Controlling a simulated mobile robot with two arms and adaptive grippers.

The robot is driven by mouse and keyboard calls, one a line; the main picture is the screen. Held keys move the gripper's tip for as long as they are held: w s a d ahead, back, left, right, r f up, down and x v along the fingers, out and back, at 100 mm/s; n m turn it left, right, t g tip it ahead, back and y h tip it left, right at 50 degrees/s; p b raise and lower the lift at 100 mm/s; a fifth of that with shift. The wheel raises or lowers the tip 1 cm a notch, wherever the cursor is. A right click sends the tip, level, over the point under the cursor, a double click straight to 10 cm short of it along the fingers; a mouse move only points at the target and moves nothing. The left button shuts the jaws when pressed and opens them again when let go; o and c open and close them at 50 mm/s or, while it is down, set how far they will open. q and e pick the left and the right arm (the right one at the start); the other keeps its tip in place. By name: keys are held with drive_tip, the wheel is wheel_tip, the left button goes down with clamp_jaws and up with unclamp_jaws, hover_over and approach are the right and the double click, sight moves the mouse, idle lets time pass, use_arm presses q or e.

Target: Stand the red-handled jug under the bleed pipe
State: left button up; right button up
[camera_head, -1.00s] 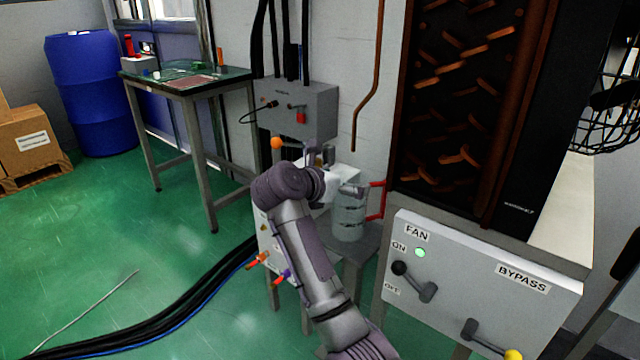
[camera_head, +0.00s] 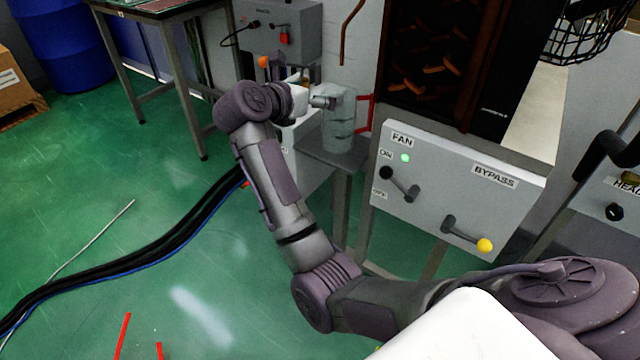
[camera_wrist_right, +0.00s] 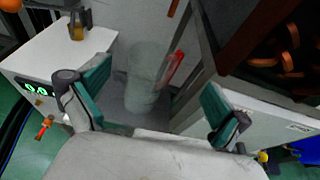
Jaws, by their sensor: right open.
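The clear jug (camera_head: 338,128) with a red handle (camera_head: 365,113) stands upright on a small grey stand (camera_head: 330,157). The copper bleed pipe (camera_head: 347,38) runs down the wall, and its lower end appears above the jug; I cannot tell whether they line up in depth. My right gripper (camera_head: 325,102) is at the jug's upper left side. In the right wrist view its two teal-padded fingers (camera_wrist_right: 158,103) are wide apart, with the jug (camera_wrist_right: 144,80) in the gap and its red handle towards the right finger. My left gripper is out of view.
A white unit with a green display (camera_wrist_right: 40,89) stands left of the jug. The FAN and BYPASS panel (camera_head: 445,190) with its levers is close on the right. Black cables (camera_head: 150,237) cross the floor. A table (camera_head: 165,8) stands at the back left.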

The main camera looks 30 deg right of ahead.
drive_tip(key=s+a+r+n+t+h, duration=0.4)
drive_tip(key=r+n+t, duration=0.3)
drive_tip(key=n+t, duration=0.55)
drive_tip(key=s+a+f+n+t+y, duration=0.1)
drive_tip(key=s+a+f+n+y, duration=0.1)
drive_tip(key=a+f+n+y, duration=0.85)
drive_tip(key=s+a+f+n+t+y, duration=0.15)
drive_tip(key=a+n+y, duration=0.45)
drive_tip(key=n+y, duration=1)
drive_tip(key=s+a+f+n+g+h, duration=0.25)
drive_tip(key=s+f+n+g, duration=0.55)
drive_tip(key=f, duration=0.4)
drive_tip(key=s+d+f+n+g+h, duration=0.4)
drive_tip(key=s+f, duration=0.6)
drive_tip(key=s, duration=0.3)
drive_tip(key=shift+d+n+g+h, duration=0.3)
drive_tip(key=shift+d+g+h, duration=0.4)
drive_tip(key=shift+d, duration=0.3)
